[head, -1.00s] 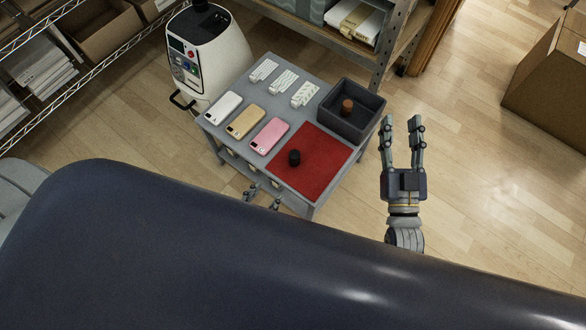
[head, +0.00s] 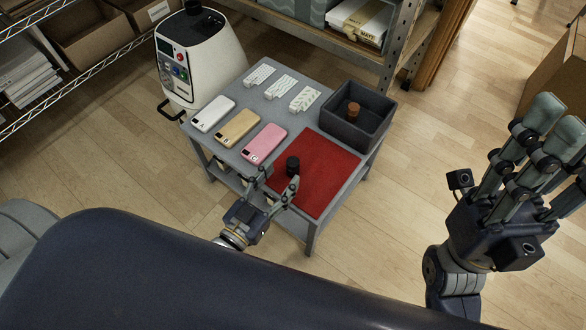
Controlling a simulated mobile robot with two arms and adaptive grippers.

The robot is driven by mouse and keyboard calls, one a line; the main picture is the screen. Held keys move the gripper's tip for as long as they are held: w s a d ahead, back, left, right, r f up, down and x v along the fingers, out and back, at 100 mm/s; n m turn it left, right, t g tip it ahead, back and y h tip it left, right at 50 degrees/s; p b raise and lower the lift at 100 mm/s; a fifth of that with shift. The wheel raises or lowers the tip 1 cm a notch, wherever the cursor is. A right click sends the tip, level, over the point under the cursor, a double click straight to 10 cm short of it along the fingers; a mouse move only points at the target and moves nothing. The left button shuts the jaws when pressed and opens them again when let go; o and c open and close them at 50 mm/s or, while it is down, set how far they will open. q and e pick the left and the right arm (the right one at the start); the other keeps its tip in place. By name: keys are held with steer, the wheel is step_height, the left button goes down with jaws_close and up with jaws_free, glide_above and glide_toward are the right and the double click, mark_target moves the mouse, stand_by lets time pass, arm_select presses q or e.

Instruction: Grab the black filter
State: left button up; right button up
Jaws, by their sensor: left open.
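The black filter (head: 292,163), a small dark cylinder, stands upright on the red mat (head: 325,172), near the mat's left edge. My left gripper (head: 278,179) is open and empty, just in front of the filter on its near side. One fingertip is left of the filter and the other overlaps its lower edge in the picture; I cannot tell if they touch. My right gripper (head: 557,124) is raised at the right of the view, away from the table, its fingers apart and empty.
The grey table (head: 232,160) also holds several phones (head: 239,128), several white patterned pieces (head: 279,87), and a dark grey bin (head: 372,136) with a brown cylinder (head: 353,111) inside. A white machine (head: 203,62) stands behind left. Shelves line the back.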

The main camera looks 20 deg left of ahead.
mark_target(289, 168)
arm_select(q)
steer(key=b+x, duration=0.1)
steer(key=x, duration=0.2)
steer(key=b+x, duration=0.1)
steer(key=x, duration=0.1)
steer(key=shift+w+f+b, duration=0.15)
steer(key=shift+f+b, duration=0.15)
steer(key=shift+b, duration=0.05)
steer(key=shift+w+d+r, duration=0.1)
steer(key=shift+w+d, duration=0.05)
steer(key=shift+w, duration=0.45)
steer(key=c, duration=1.2)
